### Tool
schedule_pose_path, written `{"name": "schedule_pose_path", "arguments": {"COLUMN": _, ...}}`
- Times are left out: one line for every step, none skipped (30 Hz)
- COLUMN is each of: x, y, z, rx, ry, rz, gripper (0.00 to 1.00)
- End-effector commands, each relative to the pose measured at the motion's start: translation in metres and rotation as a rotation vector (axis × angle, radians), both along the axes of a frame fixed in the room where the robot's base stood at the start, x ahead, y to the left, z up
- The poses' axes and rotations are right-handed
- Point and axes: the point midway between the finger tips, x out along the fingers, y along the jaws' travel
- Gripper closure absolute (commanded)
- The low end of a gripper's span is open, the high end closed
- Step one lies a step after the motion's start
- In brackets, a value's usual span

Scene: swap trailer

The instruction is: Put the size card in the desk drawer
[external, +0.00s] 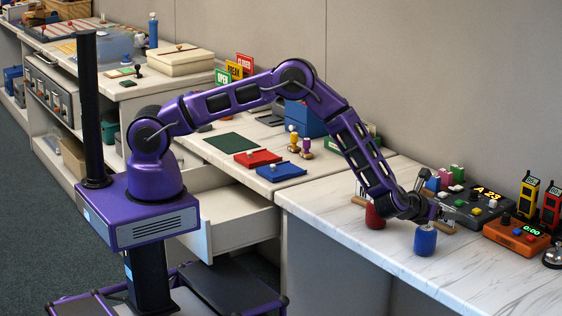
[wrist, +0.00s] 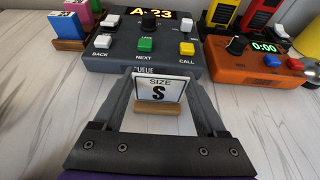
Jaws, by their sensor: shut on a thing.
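The size card (wrist: 160,90), a white card marked "SIZE S" in a small wooden base, stands upright between my fingertips in the wrist view. My gripper (wrist: 160,82) is shut on it. In the external view my gripper (external: 441,209) is low over the right-hand marble counter, and the card is mostly hidden by it. An open white desk drawer (external: 236,222) sticks out below the desktop at the middle of the external view, well to the left of my gripper. What I see of its inside looks empty.
A queue box (wrist: 118,59) is just beyond the card, with an orange timer (wrist: 258,62) to its right. A blue knobbed object (external: 425,241) and a red one (external: 374,217) stand near my gripper. Red (external: 257,159) and blue trays (external: 281,171) lie on the desktop above the drawer.

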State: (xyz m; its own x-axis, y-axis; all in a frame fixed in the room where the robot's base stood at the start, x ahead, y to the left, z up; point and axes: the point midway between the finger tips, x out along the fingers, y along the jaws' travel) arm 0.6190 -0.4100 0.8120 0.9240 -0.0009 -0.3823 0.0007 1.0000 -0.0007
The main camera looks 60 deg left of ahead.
Motion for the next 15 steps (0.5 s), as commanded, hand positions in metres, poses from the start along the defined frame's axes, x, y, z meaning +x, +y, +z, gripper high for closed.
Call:
{"name": "schedule_pose_path", "arguments": {"x": 0.0001, "y": 0.0002, "z": -0.0030, "rx": 0.000, "ry": 0.000, "rz": 0.000, "gripper": 0.79}}
{"name": "schedule_pose_path", "arguments": {"x": 0.0001, "y": 0.0002, "z": -0.0035, "rx": 0.000, "ry": 0.000, "rz": 0.000, "gripper": 0.79}}
{"name": "schedule_pose_path", "arguments": {"x": 0.0000, "y": 0.0002, "z": -0.0017, "rx": 0.000, "ry": 0.000, "rz": 0.000, "gripper": 0.21}}
{"name": "schedule_pose_path", "arguments": {"x": 0.0000, "y": 0.0002, "z": -0.0016, "rx": 0.000, "ry": 0.000, "rz": 0.000, "gripper": 0.15}}
{"name": "schedule_pose_path", "arguments": {"x": 0.0000, "y": 0.0002, "z": -0.0016, "rx": 0.000, "ry": 0.000, "rz": 0.000, "gripper": 0.10}}
{"name": "schedule_pose_path", "arguments": {"x": 0.0000, "y": 0.0002, "z": -0.0016, "rx": 0.000, "ry": 0.000, "rz": 0.000, "gripper": 0.03}}
{"name": "schedule_pose_path", "arguments": {"x": 0.0000, "y": 0.0002, "z": -0.0016, "rx": 0.000, "ry": 0.000, "rz": 0.000, "gripper": 0.00}}
{"name": "schedule_pose_path", "arguments": {"x": 0.0000, "y": 0.0002, "z": -0.0015, "rx": 0.000, "ry": 0.000, "rz": 0.000, "gripper": 0.00}}
{"name": "schedule_pose_path", "arguments": {"x": 0.0000, "y": 0.0002, "z": -0.0016, "rx": 0.000, "ry": 0.000, "rz": 0.000, "gripper": 0.00}}
{"name": "schedule_pose_path", "arguments": {"x": 0.0000, "y": 0.0002, "z": -0.0015, "rx": 0.000, "ry": 0.000, "rz": 0.000, "gripper": 0.00}}
{"name": "schedule_pose_path", "arguments": {"x": 0.0000, "y": 0.0002, "z": -0.0015, "rx": 0.000, "ry": 0.000, "rz": 0.000, "gripper": 0.00}}
{"name": "schedule_pose_path", "arguments": {"x": 0.0000, "y": 0.0001, "z": -0.0015, "rx": 0.000, "ry": 0.000, "rz": 0.000, "gripper": 0.00}}
{"name": "schedule_pose_path", "arguments": {"x": 0.0000, "y": 0.0001, "z": -0.0013, "rx": 0.000, "ry": 0.000, "rz": 0.000, "gripper": 0.00}}
{"name": "schedule_pose_path", "arguments": {"x": 0.0000, "y": 0.0001, "z": -0.0008, "rx": 0.000, "ry": 0.000, "rz": 0.000, "gripper": 0.00}}
{"name": "schedule_pose_path", "arguments": {"x": -0.0001, "y": 0.0001, "z": 0.0004, "rx": 0.000, "ry": 0.000, "rz": 0.000, "gripper": 0.00}}
